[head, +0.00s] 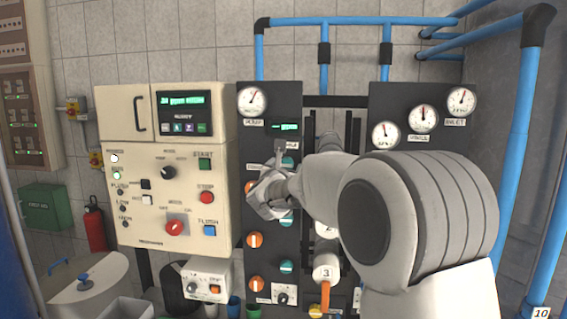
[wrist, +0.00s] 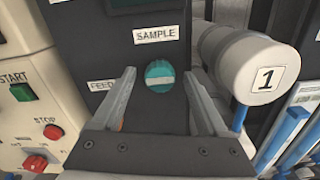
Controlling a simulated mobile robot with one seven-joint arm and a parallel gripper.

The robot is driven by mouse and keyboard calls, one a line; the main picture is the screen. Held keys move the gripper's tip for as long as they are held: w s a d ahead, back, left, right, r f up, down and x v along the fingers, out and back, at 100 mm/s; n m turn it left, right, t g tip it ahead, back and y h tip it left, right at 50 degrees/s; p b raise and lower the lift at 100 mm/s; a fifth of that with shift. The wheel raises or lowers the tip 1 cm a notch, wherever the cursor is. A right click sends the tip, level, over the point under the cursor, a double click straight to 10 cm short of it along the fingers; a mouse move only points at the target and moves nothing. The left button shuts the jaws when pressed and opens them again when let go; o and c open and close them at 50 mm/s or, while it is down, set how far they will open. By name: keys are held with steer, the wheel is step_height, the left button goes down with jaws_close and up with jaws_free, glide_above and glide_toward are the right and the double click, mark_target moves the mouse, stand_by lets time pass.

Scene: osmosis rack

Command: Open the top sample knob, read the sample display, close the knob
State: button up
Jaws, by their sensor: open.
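The top sample knob (wrist: 160,76) is a round teal knob with a white bar, on the dark panel below the SAMPLE label (wrist: 156,34). Its bar lies roughly level in the wrist view. In the head view the knob (head: 289,161) is partly hidden by my gripper. My gripper (wrist: 159,72) is open, its two fingers to the left and right of the knob; I cannot tell whether they touch it. The sample display (head: 287,127) glows green above the knob in the head view; its digits are too small to read.
A cream control box (head: 160,215) with buttons stands left of the panel. More teal and orange knobs (head: 255,240) sit lower down. A white cylinder marked 1 (wrist: 252,68) juts out close to the right finger. Blue pipes (head: 520,150) run on the right.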

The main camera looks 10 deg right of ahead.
steer(key=shift+w+d, duration=0.1)
steer(key=shift+w, duration=0.2)
jaws_close()
